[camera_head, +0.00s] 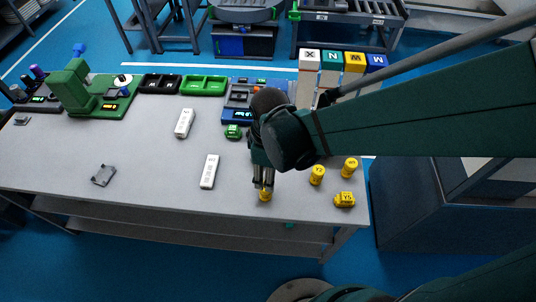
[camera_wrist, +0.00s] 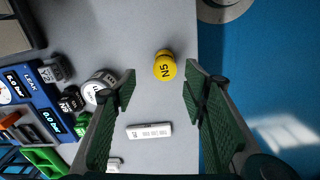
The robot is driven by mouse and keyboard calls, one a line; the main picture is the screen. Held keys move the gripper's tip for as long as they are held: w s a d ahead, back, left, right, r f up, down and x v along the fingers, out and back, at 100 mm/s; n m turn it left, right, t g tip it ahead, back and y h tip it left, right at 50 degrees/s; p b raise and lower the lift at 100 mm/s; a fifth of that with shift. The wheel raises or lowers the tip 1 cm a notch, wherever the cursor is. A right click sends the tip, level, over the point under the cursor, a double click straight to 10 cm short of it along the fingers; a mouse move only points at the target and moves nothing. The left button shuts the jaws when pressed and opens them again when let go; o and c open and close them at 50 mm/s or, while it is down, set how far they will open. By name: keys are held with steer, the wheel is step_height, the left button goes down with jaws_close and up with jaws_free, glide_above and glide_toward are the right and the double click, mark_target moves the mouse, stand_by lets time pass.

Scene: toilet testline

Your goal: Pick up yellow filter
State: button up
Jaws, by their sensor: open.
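Several yellow filters are near the right front of the grey table. In the head view one (camera_head: 265,194) stands right below my gripper (camera_head: 263,184), close to the front edge, its top partly hidden by the fingers. Two upright ones (camera_head: 317,175) (camera_head: 350,168) stand to the right, and a blockier yellow piece marked Y5 (camera_head: 345,200) lies near the corner. In the wrist view a single yellow filter marked N5 (camera_wrist: 165,66) shows just beyond the gap between my fingertips (camera_wrist: 160,80). My gripper is open, with nothing between its fingers.
White oblong devices (camera_head: 209,171) (camera_head: 185,123) lie left of my gripper; one also shows in the wrist view (camera_wrist: 149,130). A blue gauge unit (camera_head: 240,112), green trays (camera_head: 203,85) and a green press (camera_head: 75,90) line the back. The table's left front is mostly clear.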

steer(key=shift+s+a+f+n, duration=0.4)
steer(key=shift+a+f, duration=0.1)
steer(key=shift+f, duration=0.1)
steer(key=shift+w+f+b, duration=0.1)
steer(key=shift+f+b, duration=0.2)
steer(key=shift+f, duration=1)
steer(key=shift+f, duration=0.1)
steer(key=shift+f+b, duration=0.65)
steer(key=shift+f, duration=1.85)
steer(key=c, duration=1)
